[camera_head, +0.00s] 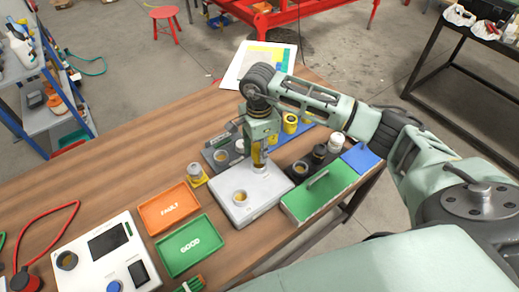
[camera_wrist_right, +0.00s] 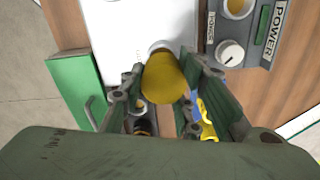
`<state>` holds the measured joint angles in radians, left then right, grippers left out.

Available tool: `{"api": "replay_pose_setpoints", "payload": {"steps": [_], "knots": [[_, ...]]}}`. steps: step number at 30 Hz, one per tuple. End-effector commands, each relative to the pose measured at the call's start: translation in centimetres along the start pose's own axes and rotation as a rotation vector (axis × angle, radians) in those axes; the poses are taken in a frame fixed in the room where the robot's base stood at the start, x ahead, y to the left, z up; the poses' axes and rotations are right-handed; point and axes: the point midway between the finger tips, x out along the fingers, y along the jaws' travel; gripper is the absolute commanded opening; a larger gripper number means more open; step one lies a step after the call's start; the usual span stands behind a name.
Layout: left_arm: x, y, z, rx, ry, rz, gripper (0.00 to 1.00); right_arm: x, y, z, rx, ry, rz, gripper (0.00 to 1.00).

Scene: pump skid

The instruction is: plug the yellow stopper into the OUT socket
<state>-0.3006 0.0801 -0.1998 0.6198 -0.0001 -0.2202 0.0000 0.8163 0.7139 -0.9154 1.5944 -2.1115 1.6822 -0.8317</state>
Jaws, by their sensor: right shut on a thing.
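The yellow stopper (camera_head: 258,154) is between the fingers of my right gripper (camera_head: 259,150), which is shut on it. It is over the far edge of a pale grey socket box (camera_head: 262,204) on the bench. In the right wrist view the yellow stopper (camera_wrist_right: 164,78) points at a pale ring (camera_wrist_right: 160,46) on the white box face (camera_wrist_right: 120,30). I cannot tell whether its tip is inside the ring. One open round socket (camera_head: 240,197) shows on the box's near side. No OUT label is readable. My left gripper is not in view.
Right of the box is a green case (camera_head: 318,192) with a handle. Left are an orange FAULT tray (camera_head: 169,209) and a green GOOD tray (camera_head: 185,246). A grey POWER unit (camera_wrist_right: 248,40) stands close behind the box. Yellow cylinders (camera_head: 290,123) stand beyond.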

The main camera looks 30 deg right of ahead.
Motion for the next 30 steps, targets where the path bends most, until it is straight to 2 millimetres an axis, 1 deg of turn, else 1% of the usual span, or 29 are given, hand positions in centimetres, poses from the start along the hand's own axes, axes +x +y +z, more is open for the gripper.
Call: {"api": "replay_pose_setpoints", "payload": {"steps": [8, 30], "knots": [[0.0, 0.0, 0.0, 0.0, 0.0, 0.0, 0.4, 0.0, 0.0, 0.0, 0.0, 0.0, 0.0, 0.0], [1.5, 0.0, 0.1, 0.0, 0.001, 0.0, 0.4, 1.5, 0.0, 0.0, 0.0, 0.0, 0.001, 0.0]]}}
